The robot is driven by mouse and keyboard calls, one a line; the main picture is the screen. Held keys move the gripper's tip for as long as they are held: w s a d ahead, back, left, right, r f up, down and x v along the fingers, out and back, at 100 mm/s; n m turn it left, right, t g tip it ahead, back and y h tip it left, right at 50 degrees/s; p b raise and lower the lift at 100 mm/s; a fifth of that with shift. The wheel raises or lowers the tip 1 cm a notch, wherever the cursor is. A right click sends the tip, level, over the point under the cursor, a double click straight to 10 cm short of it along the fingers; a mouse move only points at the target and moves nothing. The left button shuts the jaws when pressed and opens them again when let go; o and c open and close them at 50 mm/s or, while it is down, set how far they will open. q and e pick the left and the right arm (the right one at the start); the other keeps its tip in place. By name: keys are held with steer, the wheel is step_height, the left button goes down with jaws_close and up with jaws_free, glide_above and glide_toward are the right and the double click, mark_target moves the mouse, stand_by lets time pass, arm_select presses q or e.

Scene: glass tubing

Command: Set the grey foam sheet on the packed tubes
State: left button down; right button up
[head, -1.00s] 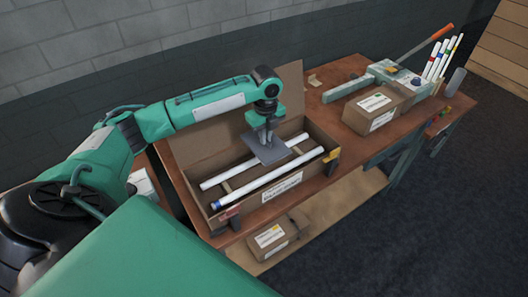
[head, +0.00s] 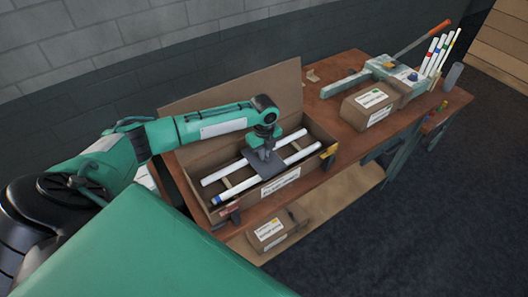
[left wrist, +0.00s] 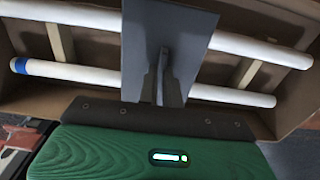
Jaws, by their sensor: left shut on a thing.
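The grey foam sheet (head: 262,165) is in my left gripper (head: 265,153), which is shut on it. The sheet is over the middle of the long open cardboard box (head: 190,209). Two white tubes lie lengthwise in the box, the rear tube (head: 222,174) and the front tube (head: 242,191) with a blue end. In the left wrist view the sheet (left wrist: 185,22) crosses in front of both tubes and hides their middles. I cannot tell whether it touches them. My right gripper is not in view.
The box flap (head: 240,100) stands up behind. A closed labelled carton (head: 368,106) and a green tool with an orange-handled lever (head: 425,37) are on the bench to the right. Several upright tubes (head: 437,55) stand at the far right. Another carton (head: 270,232) sits on the lower shelf.

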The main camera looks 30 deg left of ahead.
arm_select(q)
steer(key=c, duration=1.6)
jaws_free()
steer(key=shift+f, duration=0.1)
step_height(320, 180, up, 12)
steer(key=b, duration=0.3)
steer(key=shift+b, duration=0.35)
